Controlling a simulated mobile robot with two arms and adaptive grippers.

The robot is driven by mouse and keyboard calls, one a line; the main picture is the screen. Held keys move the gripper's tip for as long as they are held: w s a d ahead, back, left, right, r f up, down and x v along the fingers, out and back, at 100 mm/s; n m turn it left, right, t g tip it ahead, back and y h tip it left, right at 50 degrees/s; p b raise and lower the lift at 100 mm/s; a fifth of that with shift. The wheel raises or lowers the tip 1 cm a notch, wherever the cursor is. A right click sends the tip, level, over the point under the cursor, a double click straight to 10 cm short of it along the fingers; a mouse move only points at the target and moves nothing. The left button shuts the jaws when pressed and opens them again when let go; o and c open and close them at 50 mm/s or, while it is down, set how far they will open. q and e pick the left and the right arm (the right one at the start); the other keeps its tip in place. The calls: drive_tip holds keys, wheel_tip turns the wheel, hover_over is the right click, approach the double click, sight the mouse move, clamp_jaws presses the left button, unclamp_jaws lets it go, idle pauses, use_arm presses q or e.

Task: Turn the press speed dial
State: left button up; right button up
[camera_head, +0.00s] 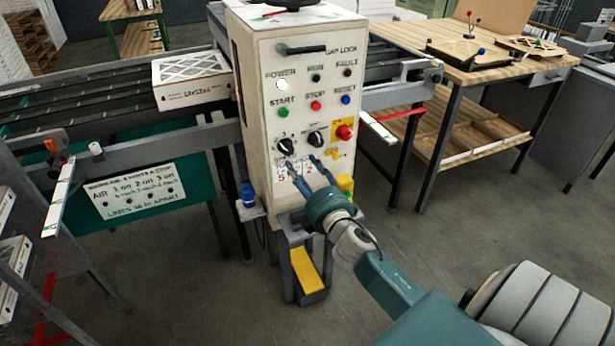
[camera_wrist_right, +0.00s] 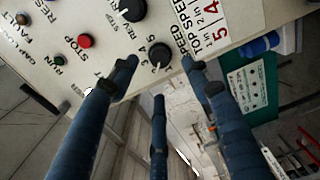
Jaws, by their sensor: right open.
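The press speed dial (camera_head: 286,146) is the left of two black knobs low on the white control panel. In the right wrist view the dial (camera_wrist_right: 160,53) has numbers around it and the word SPEED beside it. My right gripper (camera_head: 302,168) is open in front of the lower panel, just below the knobs. In the wrist view its blue fingers (camera_wrist_right: 159,74) are spread, with the dial between the two upper fingertips. Nothing is held, and I cannot tell whether a fingertip touches the panel. My left gripper is not in view.
The second black knob (camera_head: 316,139) sits right of the dial, with a red emergency button (camera_head: 344,132) on yellow beyond it. START, STOP and RESET buttons (camera_head: 316,105) are above. A boxed filter (camera_head: 190,83) lies on the conveyor left. A wooden workbench (camera_head: 400,38) stands right.

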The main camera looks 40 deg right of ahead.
drive_tip(key=shift+v, duration=1.45)
drive_tip(key=shift+f, duration=0.1)
drive_tip(key=s+a+f+m+g+y, duration=0.1)
drive_tip(key=s+a+f+m+g, duration=0.3)
drive_tip(key=f, duration=0.9)
drive_tip(key=s+f+g, duration=0.1)
drive_tip(key=s+f, duration=0.4)
drive_tip(key=f, duration=0.8)
drive_tip(key=s+a+f+m+g+y, duration=0.1)
drive_tip(key=s+a+f+m+g, duration=0.3)
drive_tip(key=f, duration=0.8)
drive_tip(key=s+a+f+m+g, duration=0.1)
drive_tip(key=s+a+f+g, duration=0.1)
drive_tip(key=s+f, duration=0.5)
drive_tip(key=s+a+f+m+g+y, duration=0.1)
drive_tip(key=s+f, duration=0.6)
drive_tip(key=s, duration=1)
drive_tip(key=s+a+f+m+g+y, duration=0.1)
drive_tip(key=s+a+f+g, duration=0.3)
drive_tip(key=s, duration=0.8)
wheel_tip(320, 180, down, 3)
drive_tip(key=shift+s+a+f+m, duration=0.2)
drive_tip(key=shift+a+m, duration=0.7)
drive_tip(key=shift+a, duration=0.1)
